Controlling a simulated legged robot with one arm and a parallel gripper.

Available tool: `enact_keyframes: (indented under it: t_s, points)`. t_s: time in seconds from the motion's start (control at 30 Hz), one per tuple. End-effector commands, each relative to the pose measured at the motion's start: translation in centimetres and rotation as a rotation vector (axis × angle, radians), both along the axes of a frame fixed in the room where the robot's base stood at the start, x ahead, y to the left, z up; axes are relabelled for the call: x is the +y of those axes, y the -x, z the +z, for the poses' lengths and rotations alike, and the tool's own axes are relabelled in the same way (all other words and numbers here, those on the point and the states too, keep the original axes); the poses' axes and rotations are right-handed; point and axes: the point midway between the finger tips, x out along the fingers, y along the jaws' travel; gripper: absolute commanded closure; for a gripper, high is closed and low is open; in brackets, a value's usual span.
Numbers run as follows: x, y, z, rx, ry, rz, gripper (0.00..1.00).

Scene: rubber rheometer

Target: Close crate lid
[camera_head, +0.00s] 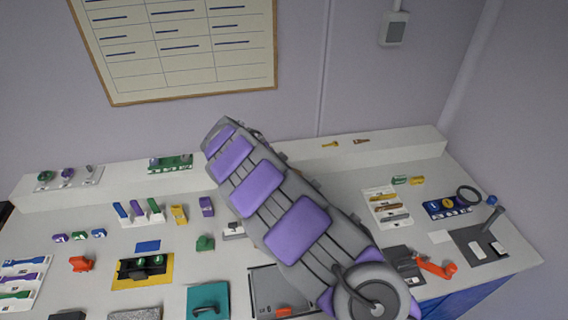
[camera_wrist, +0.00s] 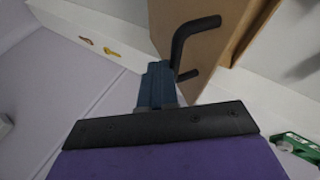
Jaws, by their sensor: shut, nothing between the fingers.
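In the wrist view, a brown panel (camera_wrist: 215,50) with a black bar handle (camera_wrist: 180,45) stands up at the top middle. It looks like the crate's lid, tilted up, but the crate body is not clear. My gripper (camera_wrist: 160,72) is shut and empty, its blue-grey fingers just beside the handle's lower part. I cannot tell if they touch it. In the head view my purple and grey arm covers the middle of the bench and hides the gripper and the panel.
A white bench (camera_head: 300,152) with a raised back shelf runs along the wall. A teal block with a black handle (camera_head: 208,303), a yellow-edged black tray (camera_head: 143,270) and several small tools lie on it. A dark mat (camera_head: 482,246) lies at right.

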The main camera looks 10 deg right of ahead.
Motion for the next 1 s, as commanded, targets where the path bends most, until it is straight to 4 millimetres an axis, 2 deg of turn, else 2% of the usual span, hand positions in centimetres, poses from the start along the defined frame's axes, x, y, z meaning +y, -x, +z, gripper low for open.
enact_keyframes:
  t_s: [0.03, 0.2, 0.37, 0.5, 0.7, 1.0]
  points:
    - [0.9, 0.0, -1.1, -0.001, 0.036, 0.006, 1.00]
    - [3.2, 0.1, -3.0, -0.001, 0.151, 0.007, 1.00]
    - [4.8, 0.1, -4.7, -0.004, 0.146, 0.004, 1.00]
    - [6.3, 0.2, -7.0, -0.001, 0.145, 0.003, 1.00]
    - [8.0, 0.1, -9.8, -0.002, 0.145, 0.002, 1.00]
    - [9.2, 0.1, -12.4, -0.002, 0.145, 0.004, 1.00]
